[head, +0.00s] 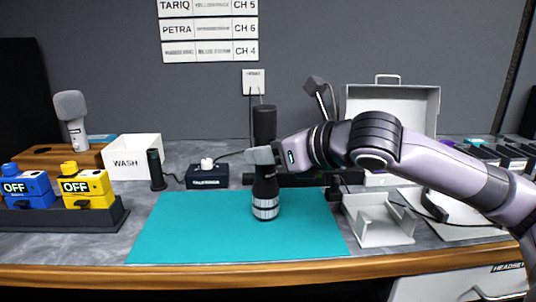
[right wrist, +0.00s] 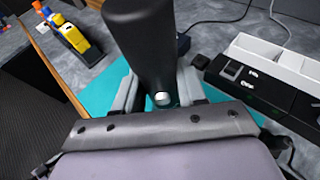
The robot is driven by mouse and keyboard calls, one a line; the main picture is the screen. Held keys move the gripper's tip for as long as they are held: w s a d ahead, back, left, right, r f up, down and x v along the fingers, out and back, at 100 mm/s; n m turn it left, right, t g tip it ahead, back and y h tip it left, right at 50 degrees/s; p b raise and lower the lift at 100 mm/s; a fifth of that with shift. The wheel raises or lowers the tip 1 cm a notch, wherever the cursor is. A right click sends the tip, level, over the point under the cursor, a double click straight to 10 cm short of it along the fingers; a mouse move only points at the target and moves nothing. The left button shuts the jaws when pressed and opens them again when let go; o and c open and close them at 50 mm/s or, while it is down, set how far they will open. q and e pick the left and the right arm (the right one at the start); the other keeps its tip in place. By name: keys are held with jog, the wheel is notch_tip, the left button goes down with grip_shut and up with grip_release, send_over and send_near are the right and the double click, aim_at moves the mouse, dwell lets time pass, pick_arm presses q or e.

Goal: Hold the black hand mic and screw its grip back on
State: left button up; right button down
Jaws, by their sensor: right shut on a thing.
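The black hand mic (head: 265,205) stands upright on the teal mat (head: 195,225), with pale silver bands around its lower end. A long black cylinder, which looks like its grip (head: 264,122), rises in line above it. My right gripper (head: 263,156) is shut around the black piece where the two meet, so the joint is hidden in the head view. In the right wrist view the grip (right wrist: 142,45) stands between the fingers, with a small silver part below it. I cannot tell whether the grip is seated on the mic. My left gripper is out of view.
A white tray (head: 380,226) stands to the right. The mat's left half is clear.

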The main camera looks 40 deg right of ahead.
dwell(0.3)
jog(key=shift+f, duration=0.65)
jog(key=c, duration=0.7)
grip_release()
jog(key=shift+o, duration=0.7)
jog(key=shift+s+d, duration=0.1)
jog(key=v, duration=0.7)
